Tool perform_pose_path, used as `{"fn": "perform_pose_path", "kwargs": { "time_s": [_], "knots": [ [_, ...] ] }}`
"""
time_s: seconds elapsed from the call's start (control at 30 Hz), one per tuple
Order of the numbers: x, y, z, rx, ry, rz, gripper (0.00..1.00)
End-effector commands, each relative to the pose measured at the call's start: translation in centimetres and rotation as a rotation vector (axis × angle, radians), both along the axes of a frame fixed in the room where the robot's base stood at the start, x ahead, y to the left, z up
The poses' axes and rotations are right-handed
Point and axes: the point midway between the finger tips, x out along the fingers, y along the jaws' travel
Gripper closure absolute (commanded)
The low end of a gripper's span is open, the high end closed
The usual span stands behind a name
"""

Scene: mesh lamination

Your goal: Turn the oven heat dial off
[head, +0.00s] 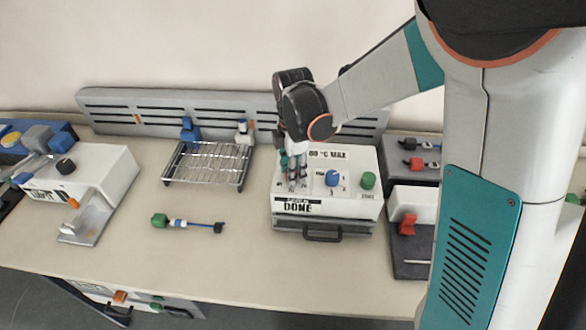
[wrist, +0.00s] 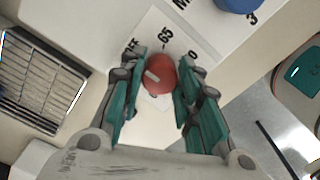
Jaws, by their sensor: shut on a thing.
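The oven (head: 330,205) is a white box with a sloped top marked "80 °C MAX" and a "DONE" label on its front. Its red heat dial (wrist: 159,75) shows in the wrist view, with a white mark left of its middle. Printed labels including "OFF" and "65" lie around the dial. My gripper (wrist: 161,80) is shut on the dial, one teal finger on each side. In the head view my gripper (head: 292,176) points down onto the oven's left part and hides the dial.
A blue knob (head: 333,178) and a green knob (head: 368,180) sit right of my gripper on the oven. A wire rack (head: 208,163) stands to the left. A green-ended tool (head: 187,224) lies on the table.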

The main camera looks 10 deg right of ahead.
Motion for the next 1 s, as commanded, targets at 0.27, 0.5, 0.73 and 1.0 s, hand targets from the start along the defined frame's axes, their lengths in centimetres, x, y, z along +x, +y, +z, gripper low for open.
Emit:
{"fn": "perform_pose_path", "kwargs": {
  "time_s": [0.27, 0.5, 0.73, 1.0],
  "knots": [
    [0.1, 0.0, 0.1, 0.000, -0.001, 0.006, 0.93],
    [0.1, 0.0, 0.0, 0.000, -0.001, 0.005, 0.49],
    [0.0, 0.0, 0.0, 0.000, 0.000, 0.005, 0.49],
    [0.0, 0.0, 1.6, 0.000, 0.000, 0.004, 0.49]
  ]
}}
